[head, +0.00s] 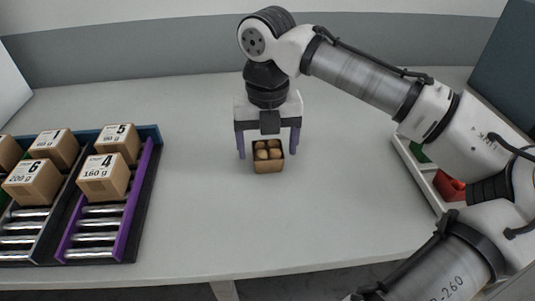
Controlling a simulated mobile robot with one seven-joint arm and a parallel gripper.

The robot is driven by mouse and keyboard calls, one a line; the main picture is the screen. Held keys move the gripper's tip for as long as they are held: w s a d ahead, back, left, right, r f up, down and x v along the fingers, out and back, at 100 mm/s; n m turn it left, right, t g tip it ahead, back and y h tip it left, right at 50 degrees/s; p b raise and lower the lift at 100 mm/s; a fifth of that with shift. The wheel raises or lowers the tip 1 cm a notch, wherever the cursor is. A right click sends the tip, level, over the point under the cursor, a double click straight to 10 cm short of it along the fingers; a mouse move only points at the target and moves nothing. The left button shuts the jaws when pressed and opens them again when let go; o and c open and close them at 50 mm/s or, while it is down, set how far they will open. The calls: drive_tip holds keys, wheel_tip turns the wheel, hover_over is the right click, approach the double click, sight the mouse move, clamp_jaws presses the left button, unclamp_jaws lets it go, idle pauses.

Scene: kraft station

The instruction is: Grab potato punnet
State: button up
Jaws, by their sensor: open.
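The potato punnet (268,166) is a small brown open box holding several round tan potatoes. It stands upright on the light grey table in the middle of the head view. My gripper (268,150) is above and around it, pointing down, with its two purple fingers open. One finger is to the left of the punnet and the other to the right, with a visible gap on the left side. I cannot tell whether the right finger touches the punnet. The punnet's far upper edge is partly covered by the gripper.
At left, a roller rack (132,222) with purple and dark rails carries several numbered brown boxes, including box 4 (104,177). At right, a white tray (426,178) holds green and red items, partly behind my arm. The table around the punnet is clear.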

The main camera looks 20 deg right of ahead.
drive_tip(key=shift+f, duration=0.75)
drive_tip(key=c, duration=1.1)
drive_tip(key=shift+r, duration=0.15)
